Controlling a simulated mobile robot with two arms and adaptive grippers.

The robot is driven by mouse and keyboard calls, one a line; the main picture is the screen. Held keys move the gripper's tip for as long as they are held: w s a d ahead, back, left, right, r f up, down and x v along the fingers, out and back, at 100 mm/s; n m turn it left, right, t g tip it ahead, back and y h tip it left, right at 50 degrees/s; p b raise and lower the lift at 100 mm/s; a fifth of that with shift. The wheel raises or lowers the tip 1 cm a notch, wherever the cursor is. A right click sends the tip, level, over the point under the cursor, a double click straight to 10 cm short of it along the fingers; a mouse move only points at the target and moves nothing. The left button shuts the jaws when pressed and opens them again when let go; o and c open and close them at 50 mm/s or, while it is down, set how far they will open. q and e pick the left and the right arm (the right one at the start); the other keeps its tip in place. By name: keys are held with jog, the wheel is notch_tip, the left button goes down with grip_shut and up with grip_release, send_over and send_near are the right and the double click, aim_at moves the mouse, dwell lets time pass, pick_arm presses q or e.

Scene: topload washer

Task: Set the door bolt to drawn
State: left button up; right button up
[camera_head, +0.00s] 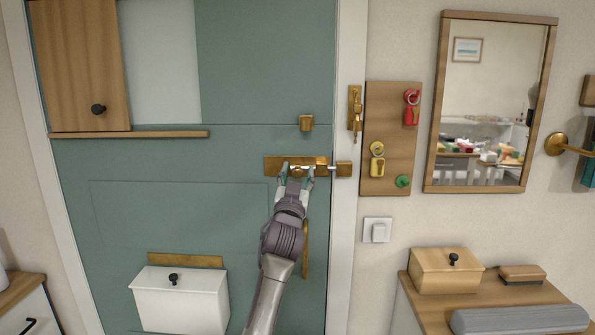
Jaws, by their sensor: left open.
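The brass door bolt (272,165) is mounted flat on the green door near its right edge. A brass keeper (344,169) sits on the white door frame just right of it. A pale rod shows between the bolt plate and the keeper; I cannot tell how far it reaches into the keeper. My left gripper (296,176) is open, with its two fingers pointing up at the lower part of the bolt, one left and one right of its middle. The fingers partly hide the bolt's knob, and I cannot tell whether they touch it. My right gripper is not in view.
A brass catch (306,123) is on the door above the bolt. A brass latch (355,108) hangs on the frame, beside a wooden board (391,140) with padlocks. A vertical brass handle (306,248) stands right of my forearm. A white box (180,300) is low on the door.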

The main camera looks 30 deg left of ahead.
pick_arm(q)
jog(key=shift+w, duration=0.1)
jog(key=shift+c, duration=0.4)
grip_shut()
jog(key=shift+a, duration=0.1)
jog(key=s+a, duration=0.1)
jog(key=s+a+p, duration=0.1)
jog(key=a, duration=0.1)
jog(key=s+a, duration=0.1)
jog(key=shift+a+p, duration=0.3)
jog(key=shift+p, duration=0.05)
jog(key=shift+w+d, duration=0.15)
jog(key=shift+c, duration=2.1)
grip_release()
jog(key=o, duration=0.5)
jog(key=shift+a, duration=0.25)
jog(key=shift+d, duration=0.2)
jog(key=v, duration=1.2)
